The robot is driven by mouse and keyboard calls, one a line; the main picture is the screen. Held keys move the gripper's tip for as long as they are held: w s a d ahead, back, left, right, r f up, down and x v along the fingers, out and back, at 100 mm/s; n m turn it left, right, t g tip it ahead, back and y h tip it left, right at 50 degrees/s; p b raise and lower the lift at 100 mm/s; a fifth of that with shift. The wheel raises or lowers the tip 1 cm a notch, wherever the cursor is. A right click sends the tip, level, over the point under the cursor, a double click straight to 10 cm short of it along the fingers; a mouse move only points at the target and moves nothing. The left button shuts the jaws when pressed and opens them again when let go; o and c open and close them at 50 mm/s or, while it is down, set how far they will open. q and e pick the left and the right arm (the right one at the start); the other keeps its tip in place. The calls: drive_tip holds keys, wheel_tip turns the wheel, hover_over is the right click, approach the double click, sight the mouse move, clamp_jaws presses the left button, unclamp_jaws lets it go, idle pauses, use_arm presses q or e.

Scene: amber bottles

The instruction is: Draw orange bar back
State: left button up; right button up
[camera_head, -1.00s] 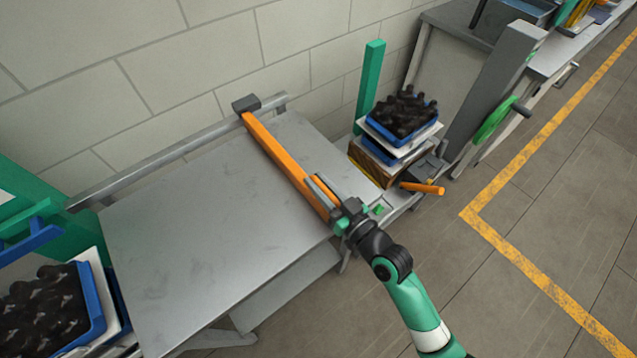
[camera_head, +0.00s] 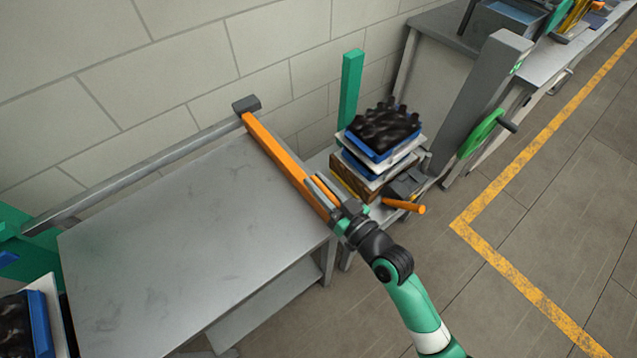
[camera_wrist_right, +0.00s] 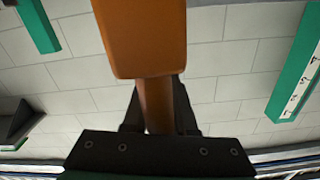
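The orange bar (camera_head: 275,150) lies across the grey metal table at its right edge. Its far end meets a dark block (camera_head: 246,104) on the rail along the table's back. My right gripper (camera_head: 322,188) is at the bar's near end. In the right wrist view, the bar's squared end (camera_wrist_right: 142,40) fills the top centre, and a narrower orange handle (camera_wrist_right: 156,105) runs down between the dark fingers of my right gripper (camera_wrist_right: 158,95), which are closed around it. My left gripper is out of view.
The grey table (camera_head: 190,235) is bare. To its right stand stacked trays with a blue tray of dark pieces (camera_head: 385,130), a green post (camera_head: 350,88) and an orange-handled device (camera_head: 404,205). Open floor lies at lower right.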

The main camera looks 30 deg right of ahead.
drive_tip(key=o, duration=0.4)
drive_tip(key=shift+d, duration=0.2)
drive_tip(key=s, duration=1.1)
drive_tip(key=shift+s+d+b, duration=0.3)
drive_tip(key=shift+d, duration=0.1)
